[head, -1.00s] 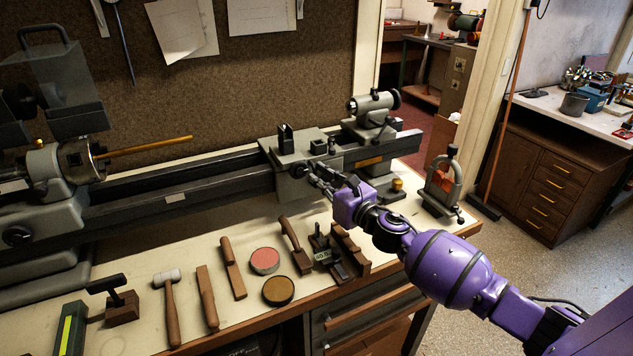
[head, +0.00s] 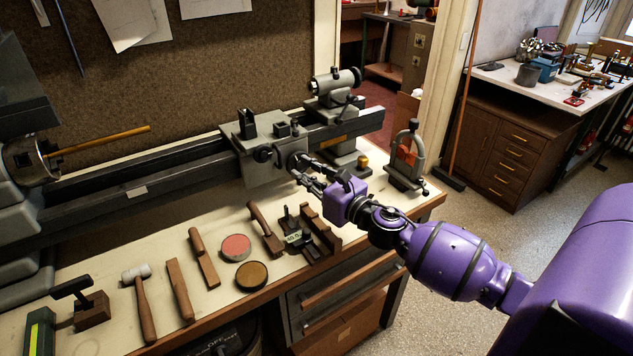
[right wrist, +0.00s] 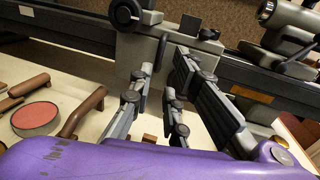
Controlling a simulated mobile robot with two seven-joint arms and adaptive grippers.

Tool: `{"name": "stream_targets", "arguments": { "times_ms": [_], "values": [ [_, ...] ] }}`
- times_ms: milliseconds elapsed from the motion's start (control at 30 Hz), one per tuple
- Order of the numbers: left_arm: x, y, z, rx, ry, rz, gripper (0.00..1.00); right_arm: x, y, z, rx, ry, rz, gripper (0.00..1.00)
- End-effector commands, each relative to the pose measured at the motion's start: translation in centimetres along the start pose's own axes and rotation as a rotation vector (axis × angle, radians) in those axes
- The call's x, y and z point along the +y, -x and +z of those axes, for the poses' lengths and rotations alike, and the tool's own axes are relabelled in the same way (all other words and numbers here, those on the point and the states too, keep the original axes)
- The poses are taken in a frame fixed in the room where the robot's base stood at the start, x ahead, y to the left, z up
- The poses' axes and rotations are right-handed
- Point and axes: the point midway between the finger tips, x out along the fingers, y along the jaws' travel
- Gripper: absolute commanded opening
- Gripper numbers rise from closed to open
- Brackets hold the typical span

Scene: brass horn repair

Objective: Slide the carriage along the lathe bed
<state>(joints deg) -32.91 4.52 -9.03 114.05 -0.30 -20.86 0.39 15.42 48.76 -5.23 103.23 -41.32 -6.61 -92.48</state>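The grey carriage (head: 270,165) sits on the dark lathe bed (head: 185,171), left of the tailstock (head: 332,84). In the right wrist view the fingers of the right gripper (right wrist: 168,92) stand apart, pointing at the carriage front (right wrist: 140,50). I cannot tell whether they touch the handwheel. My left gripper is not in view.
A clamp-like stand (head: 406,160) is right of the bed near the bench corner. Along the bench front lie a mallet (head: 141,300), wooden tools, a pink tin (head: 236,247) and a brown tin (head: 251,275). A brass-coloured rod (head: 100,139) sticks out of the chuck.

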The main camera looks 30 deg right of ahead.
Motion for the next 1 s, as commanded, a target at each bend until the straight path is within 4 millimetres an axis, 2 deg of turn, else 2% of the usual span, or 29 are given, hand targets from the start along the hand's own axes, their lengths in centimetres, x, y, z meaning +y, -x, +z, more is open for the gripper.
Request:
{"name": "stream_targets", "arguments": {
  "times_ms": [100, 300, 1000],
  "values": [
    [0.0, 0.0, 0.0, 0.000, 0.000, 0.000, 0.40, 0.0, 2.3, -0.1, 0.002, -0.001, -0.001, 0.16],
    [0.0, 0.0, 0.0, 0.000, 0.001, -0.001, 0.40, -0.1, 4.3, -0.1, 0.001, -0.001, -0.002, 0.16],
    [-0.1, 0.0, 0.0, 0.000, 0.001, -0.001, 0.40, -0.1, 4.6, 0.0, 0.000, 0.000, -0.001, 0.16]
  ]
}}
